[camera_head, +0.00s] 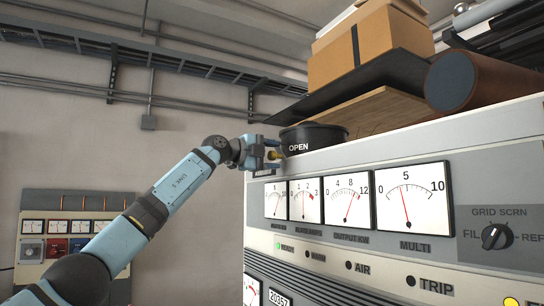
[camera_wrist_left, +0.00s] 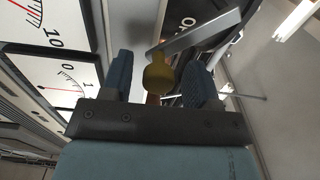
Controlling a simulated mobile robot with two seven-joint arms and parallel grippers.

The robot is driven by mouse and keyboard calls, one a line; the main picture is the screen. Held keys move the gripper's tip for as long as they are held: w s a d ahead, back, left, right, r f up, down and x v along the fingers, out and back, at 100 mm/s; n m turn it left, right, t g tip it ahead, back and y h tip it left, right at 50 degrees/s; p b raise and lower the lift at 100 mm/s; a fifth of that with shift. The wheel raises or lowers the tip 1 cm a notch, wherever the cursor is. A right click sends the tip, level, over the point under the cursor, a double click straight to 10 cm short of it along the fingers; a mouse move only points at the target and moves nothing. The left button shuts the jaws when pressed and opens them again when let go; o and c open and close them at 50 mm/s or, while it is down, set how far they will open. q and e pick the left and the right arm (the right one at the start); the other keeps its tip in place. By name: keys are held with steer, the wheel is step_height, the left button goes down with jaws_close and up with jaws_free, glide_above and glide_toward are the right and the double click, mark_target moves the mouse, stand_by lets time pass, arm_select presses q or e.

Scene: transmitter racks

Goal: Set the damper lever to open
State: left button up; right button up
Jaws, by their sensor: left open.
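The damper lever shows in the left wrist view as a flat grey bar (camera_wrist_left: 203,33) with a yellow knob (camera_wrist_left: 158,75) at its near end. In the head view the yellow knob (camera_head: 273,155) is small and partly hidden by my left gripper (camera_head: 268,151). The gripper is open at the lever, beside a round black damper housing (camera_head: 318,135) marked OPEN. In the left wrist view the knob appears between the two open fingers, with visible gaps on both sides. The rest of the lever is hard to make out in the head view. My right gripper is out of view.
A grey transmitter cabinet (camera_head: 370,155) with several meters fills the right side, just below the gripper. On top lie a cardboard box (camera_head: 365,45), a wooden board (camera_head: 365,108) and a dark cylinder (camera_head: 480,80). Open air lies left of the cabinet.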

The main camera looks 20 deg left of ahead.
arm_select(q)
steer(key=shift+s+a+f+b, duration=0.15)
steer(key=shift+s+a+b, duration=0.15)
steer(key=shift+a, duration=0.05)
steer(key=b+v, duration=0.4)
steer(key=v, duration=0.9)
steer(key=shift+d, duration=0.15)
